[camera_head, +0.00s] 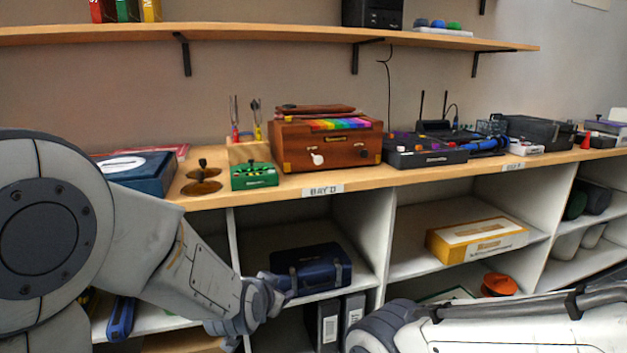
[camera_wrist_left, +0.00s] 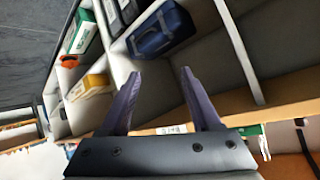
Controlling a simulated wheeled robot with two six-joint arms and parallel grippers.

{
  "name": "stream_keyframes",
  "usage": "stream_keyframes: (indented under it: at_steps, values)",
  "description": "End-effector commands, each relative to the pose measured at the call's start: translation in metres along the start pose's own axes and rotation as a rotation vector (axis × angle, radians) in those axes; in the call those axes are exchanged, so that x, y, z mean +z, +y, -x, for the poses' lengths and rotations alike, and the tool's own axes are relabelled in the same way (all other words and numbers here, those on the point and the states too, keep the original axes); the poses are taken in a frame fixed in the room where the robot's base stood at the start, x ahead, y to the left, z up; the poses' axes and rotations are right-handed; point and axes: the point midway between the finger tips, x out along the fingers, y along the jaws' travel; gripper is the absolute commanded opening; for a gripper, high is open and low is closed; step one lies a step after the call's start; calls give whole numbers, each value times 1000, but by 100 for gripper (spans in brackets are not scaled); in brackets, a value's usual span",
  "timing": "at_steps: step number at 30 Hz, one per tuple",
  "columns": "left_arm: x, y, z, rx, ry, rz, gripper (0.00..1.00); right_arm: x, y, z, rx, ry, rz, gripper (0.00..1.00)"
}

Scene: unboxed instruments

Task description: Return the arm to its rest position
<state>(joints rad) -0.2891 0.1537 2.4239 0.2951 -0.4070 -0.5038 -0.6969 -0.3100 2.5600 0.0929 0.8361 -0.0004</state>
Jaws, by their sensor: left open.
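My left arm comes in from the left in the head view and reaches toward the lower shelves. My left gripper (camera_head: 277,290) is at the front of the cubby with the dark blue case (camera_head: 318,272), partly hidden by my own wrist. In the left wrist view my left gripper (camera_wrist_left: 159,75) has its two purple-grey fingers wide apart with nothing held between them. The blue case (camera_wrist_left: 160,28) lies beyond the fingertips on its shelf. My right arm shows at the lower right of the head view, but its gripper is out of view.
Above the cubbies runs a wooden counter (camera_head: 420,172) holding a wooden box (camera_head: 325,145), a green device (camera_head: 254,176) and a black mixer-like unit (camera_head: 425,152). A yellow box (camera_head: 477,240) and an orange round item (camera_head: 498,285) sit in cubbies to the right. Black binders (camera_head: 327,322) stand below the case.

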Motion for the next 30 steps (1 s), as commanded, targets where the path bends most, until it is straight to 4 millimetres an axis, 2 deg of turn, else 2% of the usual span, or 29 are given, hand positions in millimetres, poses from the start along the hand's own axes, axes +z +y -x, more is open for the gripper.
stream_keyframes:
  at_steps: [1, 3, 6, 12, 18, 21, 30]
  values:
    - [22, -6, 7, 19, -81, 52, 64, 0, 0, 0, 0, 0, 0, 50]
    - [50, -9, 16, 44, -186, 115, 64, 0, 0, 0, 0, 0, 0, 50]
    - [82, -12, 30, 61, -311, 188, 64, 0, 0, 0, 0, 0, 0, 50]
    - [133, -18, 61, 60, -517, 301, 64, 0, 0, 0, 0, 0, 0, 50]
    - [171, -22, 92, 38, -686, 398, 64, 0, 0, 0, 0, 0, 0, 50]
    - [180, -18, 106, 38, -745, 416, 64, 0, 0, 0, 0, 0, 0, 50]
    - [160, 32, 128, 156, -765, 275, 64, 0, 0, 0, 0, 0, 0, 50]
